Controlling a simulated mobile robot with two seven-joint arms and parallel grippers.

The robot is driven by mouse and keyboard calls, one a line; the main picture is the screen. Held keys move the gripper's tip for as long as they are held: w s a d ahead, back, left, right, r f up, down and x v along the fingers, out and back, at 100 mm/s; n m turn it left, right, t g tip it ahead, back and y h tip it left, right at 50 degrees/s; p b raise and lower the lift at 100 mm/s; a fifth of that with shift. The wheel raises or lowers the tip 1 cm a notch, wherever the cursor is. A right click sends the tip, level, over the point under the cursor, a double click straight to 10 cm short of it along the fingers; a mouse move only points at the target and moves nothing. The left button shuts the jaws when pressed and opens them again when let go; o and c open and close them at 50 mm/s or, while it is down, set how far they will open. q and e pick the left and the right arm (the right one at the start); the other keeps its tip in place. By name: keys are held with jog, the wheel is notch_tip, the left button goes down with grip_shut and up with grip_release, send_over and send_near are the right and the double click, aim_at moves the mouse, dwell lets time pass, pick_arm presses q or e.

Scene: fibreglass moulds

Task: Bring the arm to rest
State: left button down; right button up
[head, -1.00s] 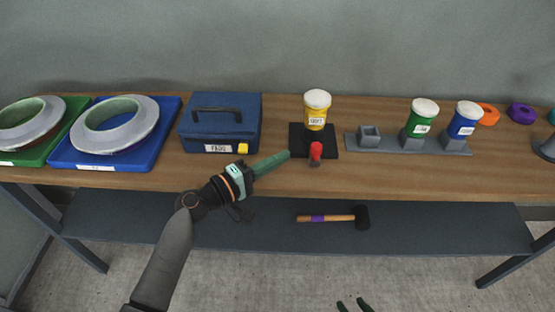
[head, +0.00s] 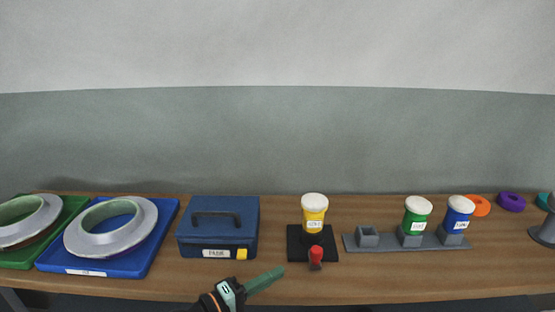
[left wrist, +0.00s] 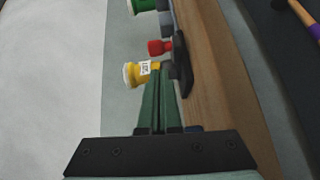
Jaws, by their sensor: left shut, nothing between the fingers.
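My left gripper (head: 265,280) is shut and empty, with its green fingers together. In the head view it is low in the picture, over the front part of the bench in front of the blue case. In the left wrist view the fingers (left wrist: 158,105) point toward the yellow jar (left wrist: 133,75) and the red knob (left wrist: 160,47). The fingers look apart from both, though the jar's lower part is close behind the fingertips in that view. My right gripper does not show.
The wooden bench (head: 400,285) holds a blue case (head: 219,230), the yellow jar (head: 314,212) on a black stand, and a grey rack (head: 385,242) with green (head: 416,215) and blue (head: 457,215) jars. Ring moulds sit on green and blue trays (head: 110,264) at left. The front right is clear.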

pick_arm(q)
jog(key=s+a+f+m+g+y, duration=0.25)
jog(key=s+f+m+g, duration=0.2)
jog(key=s+f, duration=0.4)
jog(key=s+a+f+m+g+y, duration=0.1)
jog(key=s+a+f+m+y, duration=0.1)
jog(key=s+a+y, duration=0.6)
jog(key=s+a+f+m+g+y, duration=0.1)
jog(key=s+a+m+g+y, duration=0.15)
jog(key=s+a, duration=0.8)
jog(key=w+d+f+t+h+p, duration=0.1)
jog(key=w+d+f+t+p, duration=0.2)
jog(key=d+f+t+p, duration=0.2)
jog(key=shift+d+f+t+h, duration=0.3)
jog(key=shift+d+f+t, duration=0.1)
jog(key=shift+f+t, duration=0.35)
